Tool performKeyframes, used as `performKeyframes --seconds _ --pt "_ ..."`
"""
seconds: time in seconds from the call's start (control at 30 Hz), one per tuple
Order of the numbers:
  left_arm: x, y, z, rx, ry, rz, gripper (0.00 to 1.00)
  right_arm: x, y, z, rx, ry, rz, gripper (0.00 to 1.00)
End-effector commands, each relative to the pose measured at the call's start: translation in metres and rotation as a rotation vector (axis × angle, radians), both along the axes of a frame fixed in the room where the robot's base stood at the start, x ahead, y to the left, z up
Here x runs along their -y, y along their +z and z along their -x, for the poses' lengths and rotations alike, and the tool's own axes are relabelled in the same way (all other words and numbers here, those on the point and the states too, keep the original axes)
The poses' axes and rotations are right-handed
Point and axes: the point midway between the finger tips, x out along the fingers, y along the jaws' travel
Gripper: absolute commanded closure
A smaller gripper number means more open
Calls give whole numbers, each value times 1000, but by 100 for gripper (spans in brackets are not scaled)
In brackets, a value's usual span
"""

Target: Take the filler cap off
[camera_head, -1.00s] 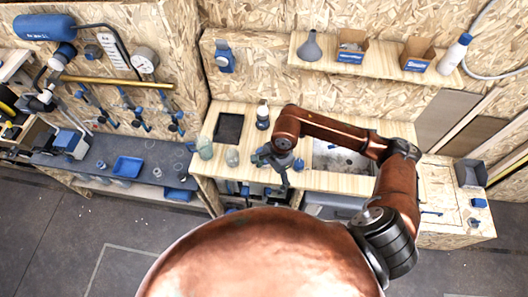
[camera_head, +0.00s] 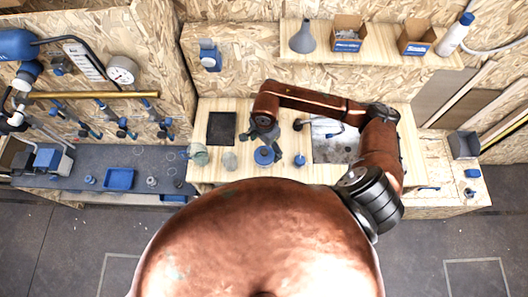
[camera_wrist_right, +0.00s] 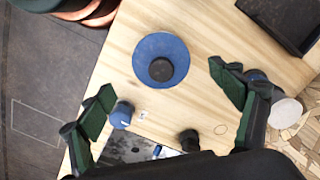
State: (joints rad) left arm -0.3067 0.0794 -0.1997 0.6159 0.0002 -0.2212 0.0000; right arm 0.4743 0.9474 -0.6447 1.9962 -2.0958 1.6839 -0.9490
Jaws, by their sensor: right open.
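A blue round body (camera_head: 264,157) stands on the wooden bench, and in the right wrist view (camera_wrist_right: 145,48) it looks like a wide disc. I cannot tell for sure that this is the filler cap. My right gripper (camera_head: 262,146) is over the bench near the blue body. In the right wrist view its fingers (camera_wrist_right: 162,82) are spread and empty, with the blue body beyond and between their tips. My left gripper is not in view.
A small blue knob (camera_wrist_right: 122,115) and a black knob (camera_wrist_right: 190,140) stand near the blue body. Glass jars (camera_head: 198,155) and a dark tray (camera_head: 221,128) are to its left.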

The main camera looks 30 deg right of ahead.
Motion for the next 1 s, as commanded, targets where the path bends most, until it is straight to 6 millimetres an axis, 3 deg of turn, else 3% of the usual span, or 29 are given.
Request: performKeyframes --seconds 0.17,0.33,0.57,1.0 --pt "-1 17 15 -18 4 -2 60 -3 -24 3 -5 -4 -2 15" --pt "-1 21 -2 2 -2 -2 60 -2 -42 2 -1 -3 0 15" --pt "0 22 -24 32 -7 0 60 -1 -45 1 1 -2 1 15" --pt "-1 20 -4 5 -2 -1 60 -1 -45 1 0 -2 1 44"
